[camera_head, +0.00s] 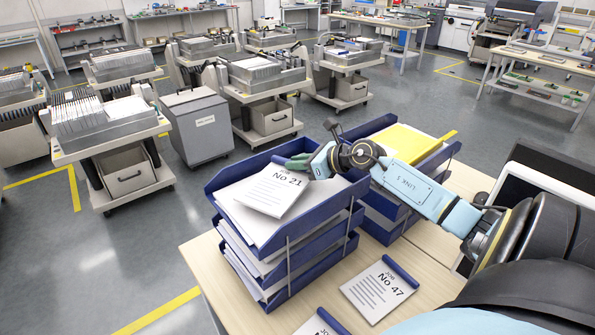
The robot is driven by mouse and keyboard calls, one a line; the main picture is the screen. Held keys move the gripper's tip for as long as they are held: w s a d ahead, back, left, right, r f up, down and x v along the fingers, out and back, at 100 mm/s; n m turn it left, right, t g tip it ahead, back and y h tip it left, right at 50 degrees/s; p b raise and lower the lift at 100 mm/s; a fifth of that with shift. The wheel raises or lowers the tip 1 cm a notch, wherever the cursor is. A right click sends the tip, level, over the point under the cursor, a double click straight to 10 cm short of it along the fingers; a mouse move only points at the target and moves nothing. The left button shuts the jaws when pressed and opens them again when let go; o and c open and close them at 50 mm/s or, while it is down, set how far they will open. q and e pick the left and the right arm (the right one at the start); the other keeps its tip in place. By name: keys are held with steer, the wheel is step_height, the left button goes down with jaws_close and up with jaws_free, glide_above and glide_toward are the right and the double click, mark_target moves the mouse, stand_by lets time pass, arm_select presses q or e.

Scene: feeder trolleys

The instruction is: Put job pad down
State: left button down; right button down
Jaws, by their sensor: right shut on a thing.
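My right gripper (299,162) reaches in from the right and is shut on the job pad marked No 21 (273,194). It holds the pad by its upper edge, over the top level of a blue letter-tray stack (297,243). White paper lies in that level under the pad. The pad looks slightly tilted; I cannot tell whether it touches the paper. The job pad marked No 47 (377,291) lies on the wooden table, and another job pad (322,325) is cut off by the bottom edge. My left gripper is not in view.
A second blue tray stack (441,160), with a yellow sheet (405,143) on top, stands behind my right arm. A white-framed panel (548,163) is at the right. Bare table (228,268) shows at the front left. Feeder trolleys (128,185) and a grey bin (198,125) stand beyond.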

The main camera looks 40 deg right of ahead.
step_height(320, 180, down, 2)
steer(key=shift+f, duration=0.1)
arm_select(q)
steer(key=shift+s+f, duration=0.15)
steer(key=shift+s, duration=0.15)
arm_select(e)
steer(key=shift+f, duration=0.1)
steer(key=c, duration=1.4)
jaws_free()
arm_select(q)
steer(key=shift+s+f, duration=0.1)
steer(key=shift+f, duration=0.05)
arm_select(e)
steer(key=shift+o, duration=0.2)
